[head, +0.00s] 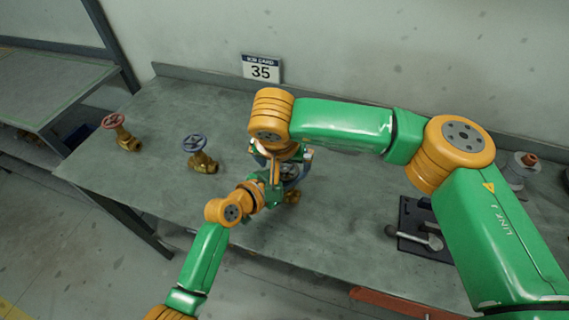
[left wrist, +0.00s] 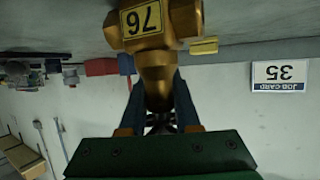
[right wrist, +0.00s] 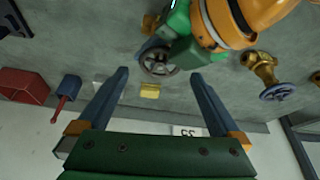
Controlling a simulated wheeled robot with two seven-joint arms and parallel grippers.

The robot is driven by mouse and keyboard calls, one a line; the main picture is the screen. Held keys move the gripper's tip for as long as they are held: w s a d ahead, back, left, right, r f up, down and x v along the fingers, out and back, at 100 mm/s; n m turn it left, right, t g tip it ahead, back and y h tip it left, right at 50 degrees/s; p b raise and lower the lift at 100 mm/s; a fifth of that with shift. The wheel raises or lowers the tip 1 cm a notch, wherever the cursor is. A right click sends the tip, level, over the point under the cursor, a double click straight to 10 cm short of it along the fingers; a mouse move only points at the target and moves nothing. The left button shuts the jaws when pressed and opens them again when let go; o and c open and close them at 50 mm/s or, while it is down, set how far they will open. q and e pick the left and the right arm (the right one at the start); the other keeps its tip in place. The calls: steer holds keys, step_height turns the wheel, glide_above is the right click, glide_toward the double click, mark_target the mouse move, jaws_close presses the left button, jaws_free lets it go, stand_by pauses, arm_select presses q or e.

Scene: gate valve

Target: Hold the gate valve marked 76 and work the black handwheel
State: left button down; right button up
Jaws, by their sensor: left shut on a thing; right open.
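The brass gate valve with the yellow 76 tag (left wrist: 143,20) fills the top middle of the left wrist view. My left gripper (left wrist: 158,85) is shut on its body; in the head view this gripper (head: 272,178) is at the bench's middle, with a bit of brass (head: 293,197) showing beside it. The dark handwheel (right wrist: 160,62) shows in the right wrist view. My right gripper (right wrist: 158,75) is open, and the wheel appears between its fingertips; contact cannot be told. In the head view my right arm hides most of the wheel.
A valve with a red handwheel (head: 114,121) and one with a blue handwheel (head: 195,145) stand on the bench (head: 150,185) at left. A job card reading 35 (head: 261,69) stands at the back. A black tray (head: 412,215) lies right.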

steer(key=shift+x, duration=1.45)
steer(key=c, duration=1.2)
steer(key=shift+a+m+h, duration=0.1)
steer(key=shift+m+h, duration=0.2)
steer(key=shift+m, duration=0.5)
steer(key=o, duration=1.2)
steer(key=shift+r, duration=0.15)
steer(key=v, duration=1.1)
steer(key=shift+r, duration=0.4)
steer(key=shift+s, duration=0.1)
